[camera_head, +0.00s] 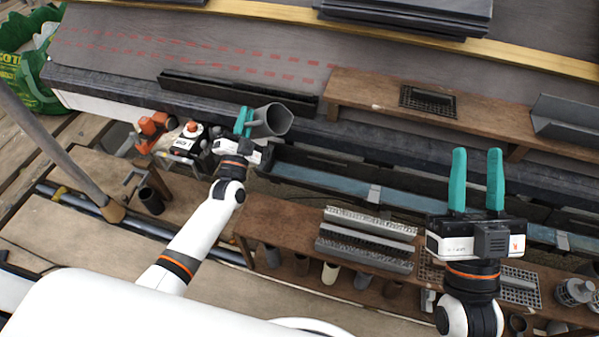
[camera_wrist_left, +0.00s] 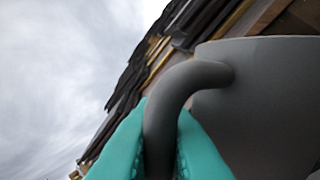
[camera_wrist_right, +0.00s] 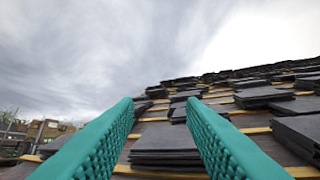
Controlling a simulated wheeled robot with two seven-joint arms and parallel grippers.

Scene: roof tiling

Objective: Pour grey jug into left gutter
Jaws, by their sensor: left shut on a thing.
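The grey jug (camera_head: 272,120) is held by its handle in my left gripper (camera_head: 244,121), above the eaves. It also shows in the left wrist view (camera_wrist_left: 260,95), where the teal fingers close around its curved handle (camera_wrist_left: 190,85). The jug looks tilted, with its mouth toward the right in the head view; its contents are hidden. My right gripper (camera_head: 477,165) is open and empty at the right.
A wooden plank shelf (camera_head: 370,92) with a black grate and a grey angled piece lies on the roof. A lower brown bench (camera_head: 285,220) carries grey ridged pieces (camera_head: 365,240). Red and white tools (camera_head: 155,130) stand left of the jug. Slate stacks (camera_head: 410,12) lie at the top.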

